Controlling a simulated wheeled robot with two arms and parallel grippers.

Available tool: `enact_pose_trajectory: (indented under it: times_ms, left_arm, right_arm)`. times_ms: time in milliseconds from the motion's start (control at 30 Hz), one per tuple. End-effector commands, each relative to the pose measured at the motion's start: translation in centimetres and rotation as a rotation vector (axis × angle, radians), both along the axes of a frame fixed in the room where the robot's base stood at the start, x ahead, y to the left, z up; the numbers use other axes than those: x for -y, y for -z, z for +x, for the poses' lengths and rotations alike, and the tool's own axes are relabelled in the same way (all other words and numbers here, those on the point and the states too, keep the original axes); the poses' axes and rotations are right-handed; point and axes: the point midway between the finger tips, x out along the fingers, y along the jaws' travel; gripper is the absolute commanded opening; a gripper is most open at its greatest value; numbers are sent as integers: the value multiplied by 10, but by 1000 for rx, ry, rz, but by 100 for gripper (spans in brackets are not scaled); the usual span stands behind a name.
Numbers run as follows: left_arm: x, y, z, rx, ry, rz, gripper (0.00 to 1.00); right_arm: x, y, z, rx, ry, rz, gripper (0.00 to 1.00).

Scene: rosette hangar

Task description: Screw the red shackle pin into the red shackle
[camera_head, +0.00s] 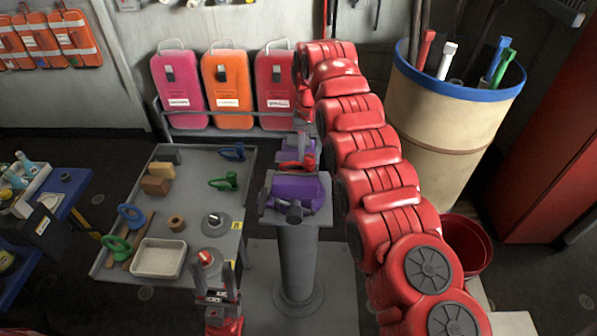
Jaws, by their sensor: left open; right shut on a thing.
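A small red piece (292,165) shows at the back of the purple vise (298,190), right under my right gripper (304,150). It fits the red shackle or its pin, but is too small to tell which. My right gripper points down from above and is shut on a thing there. How shackle and pin sit to each other is hidden. My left gripper (208,262) is open, low in front of the grey table's near right corner, apart from the vise. A small red part shows at its tip; I cannot tell what it is.
The grey table (197,165) holds a blue shackle (233,152), a green shackle (225,182), wooden blocks (155,186), a white tray (159,258) and a round grey piece (215,222). The vise stands on a grey pedestal (297,262). A barrel (437,125) and red bucket (468,246) stand right.

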Motion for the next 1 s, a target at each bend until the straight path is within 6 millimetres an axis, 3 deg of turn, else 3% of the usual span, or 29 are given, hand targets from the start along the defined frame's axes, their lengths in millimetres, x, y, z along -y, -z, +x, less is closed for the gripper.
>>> enact_pose_trajectory:
  times_ms: [200,533,900,1000]
  left_arm:
    - [0,-1,0,0,0,0,50]
    - [0,-2,0,0,0,0,50]
    - [0,-23,0,0,0,0,50]
    - [0,-24,0,0,0,0,50]
  right_arm:
    - [0,0,0,-2,261,0,0]
    - [0,0,0,-1,316,0,0]
    - [0,-1,-1,-2,999,-1,0]
    - [1,1,-1,-2,1098,0,0]
